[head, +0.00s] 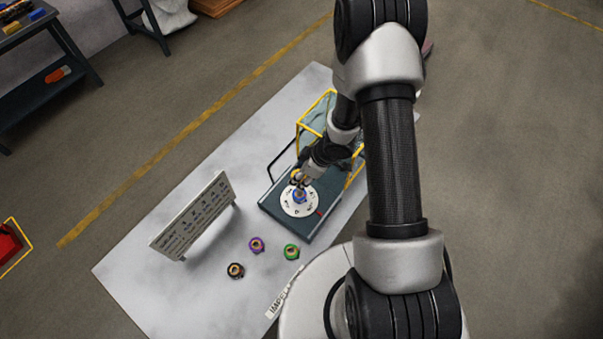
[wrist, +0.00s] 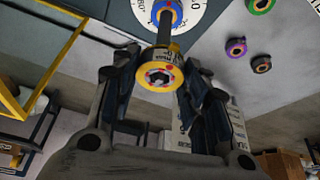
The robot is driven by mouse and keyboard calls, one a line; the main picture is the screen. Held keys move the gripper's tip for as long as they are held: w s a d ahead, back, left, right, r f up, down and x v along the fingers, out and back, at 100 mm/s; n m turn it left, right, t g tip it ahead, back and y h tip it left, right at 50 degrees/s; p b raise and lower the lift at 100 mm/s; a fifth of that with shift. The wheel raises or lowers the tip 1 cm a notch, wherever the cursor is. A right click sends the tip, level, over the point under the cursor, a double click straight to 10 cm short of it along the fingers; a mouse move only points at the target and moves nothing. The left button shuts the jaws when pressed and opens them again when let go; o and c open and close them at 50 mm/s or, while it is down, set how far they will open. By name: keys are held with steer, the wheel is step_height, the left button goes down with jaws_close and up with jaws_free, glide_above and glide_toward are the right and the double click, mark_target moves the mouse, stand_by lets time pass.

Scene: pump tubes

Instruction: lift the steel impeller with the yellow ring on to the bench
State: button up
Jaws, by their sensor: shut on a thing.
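The steel impeller with the yellow ring (wrist: 161,79) is between my gripper's fingers in the wrist view, its round end with a dark bore facing the camera. My gripper (wrist: 156,82) is shut on it. It shows small in the head view (head: 297,175), above the dial at the fingertips. A blue-ringed part (wrist: 166,14) sits beyond it over the white dial (head: 292,208), in line with a dark shaft. The blue part also shows in the head view (head: 300,195). I cannot tell whether the yellow-ringed impeller is still around the shaft. The grey bench (head: 190,300) lies below.
Purple (head: 256,244), green (head: 291,252) and black-orange (head: 236,270) ringed parts stand on the bench, left of and in front of the dark base (head: 272,202). A lettered board (head: 192,216) stands at left. A yellow-framed guard (head: 302,124) rises behind the base. The bench's near left is clear.

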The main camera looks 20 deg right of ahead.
steer(key=shift+r+p, duration=3)
steer(key=shift+p, duration=0.05)
steer(key=shift+f, duration=0.15)
